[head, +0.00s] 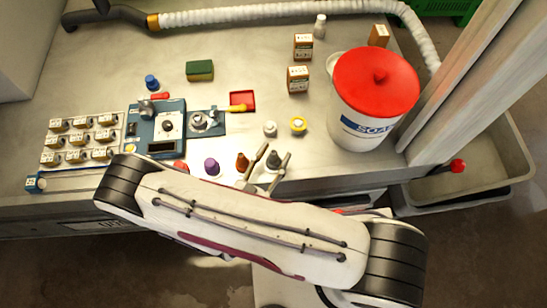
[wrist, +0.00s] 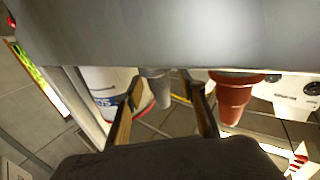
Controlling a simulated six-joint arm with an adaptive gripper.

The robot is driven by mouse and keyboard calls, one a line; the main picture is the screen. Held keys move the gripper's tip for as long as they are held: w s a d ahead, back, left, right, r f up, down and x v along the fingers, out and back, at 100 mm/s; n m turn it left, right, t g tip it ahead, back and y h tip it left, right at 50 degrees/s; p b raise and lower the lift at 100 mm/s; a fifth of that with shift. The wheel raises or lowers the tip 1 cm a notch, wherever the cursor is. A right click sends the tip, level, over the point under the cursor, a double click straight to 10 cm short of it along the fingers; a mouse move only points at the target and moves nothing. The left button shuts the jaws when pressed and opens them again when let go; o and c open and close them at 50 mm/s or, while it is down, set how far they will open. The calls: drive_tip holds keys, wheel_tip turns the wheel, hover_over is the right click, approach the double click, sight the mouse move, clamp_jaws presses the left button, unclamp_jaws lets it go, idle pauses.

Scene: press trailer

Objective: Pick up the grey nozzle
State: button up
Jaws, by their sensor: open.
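The grey nozzle (head: 273,161) stands near the front edge of the bench, just beyond my arm in the head view. My gripper (head: 274,154) is open, with one finger on each side of the nozzle. In the wrist view, the grey nozzle (wrist: 160,92) shows between the spread fingers of my gripper (wrist: 161,78), and gaps show on both sides of it. Part of the nozzle is cut off by the grey surface across the top of the wrist view. The nozzle's lower part is partly hidden in the head view.
A brown nozzle (head: 242,162) stands close by on the left; it also shows in the wrist view (wrist: 234,102). A purple-topped piece (head: 211,166) is farther left. A white tub with a red lid (head: 375,85) stands to the right. A blue device (head: 165,128) lies left of centre.

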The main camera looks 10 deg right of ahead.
idle(0.5)
clamp_jaws()
drive_tip(key=shift+r, duration=0.2)
drive_tip(key=shift+r, duration=4.8)
